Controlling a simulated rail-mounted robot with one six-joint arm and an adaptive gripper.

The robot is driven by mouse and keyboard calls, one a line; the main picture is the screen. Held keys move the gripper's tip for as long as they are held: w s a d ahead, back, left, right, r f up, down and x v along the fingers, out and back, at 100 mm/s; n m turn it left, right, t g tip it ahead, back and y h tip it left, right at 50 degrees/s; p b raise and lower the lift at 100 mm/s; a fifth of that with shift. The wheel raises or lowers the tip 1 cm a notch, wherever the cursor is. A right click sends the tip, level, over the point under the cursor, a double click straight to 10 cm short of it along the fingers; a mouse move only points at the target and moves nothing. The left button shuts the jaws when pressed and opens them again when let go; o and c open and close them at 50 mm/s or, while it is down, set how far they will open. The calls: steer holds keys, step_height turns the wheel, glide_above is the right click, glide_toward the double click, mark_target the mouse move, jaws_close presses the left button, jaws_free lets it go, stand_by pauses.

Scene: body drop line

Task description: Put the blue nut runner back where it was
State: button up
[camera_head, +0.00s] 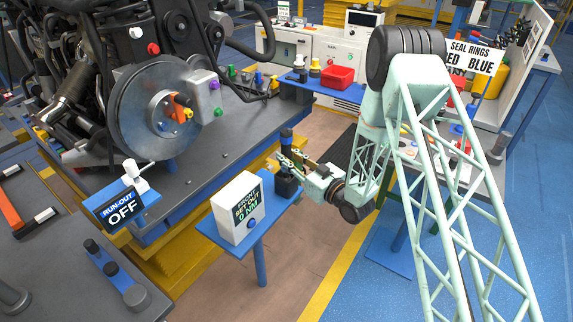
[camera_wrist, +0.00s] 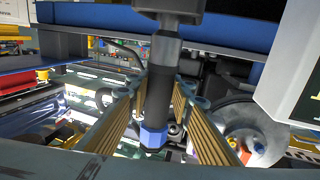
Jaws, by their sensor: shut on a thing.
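The blue nut runner (camera_head: 286,143) is upright in the head view, dark-bodied with a blue band near its top. In the wrist view, the nut runner (camera_wrist: 158,95) shows between the fingers, its blue band toward the bottom of the picture and a wider black part at the top. My gripper (camera_head: 287,160) is shut on its shaft; the fingers also flank it in the wrist view (camera_wrist: 164,100). The black block (camera_head: 288,184) below is beside the white display box on a small blue stand (camera_head: 228,238). I cannot tell whether the tool touches the stand.
The brake disc (camera_head: 137,108) and engine are farther left. A run-out display (camera_head: 122,207) is at lower left. A red bin (camera_head: 338,77) stands on the rear bench.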

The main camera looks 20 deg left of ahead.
steer(key=shift+f+b, duration=0.4)
steer(key=shift+f, duration=1.55)
steer(key=o, duration=1.1)
steer(key=shift+c, duration=0.2)
steer(key=p+v, duration=0.1)
steer(key=v, duration=1.1)
steer(key=shift+p, duration=0.3)
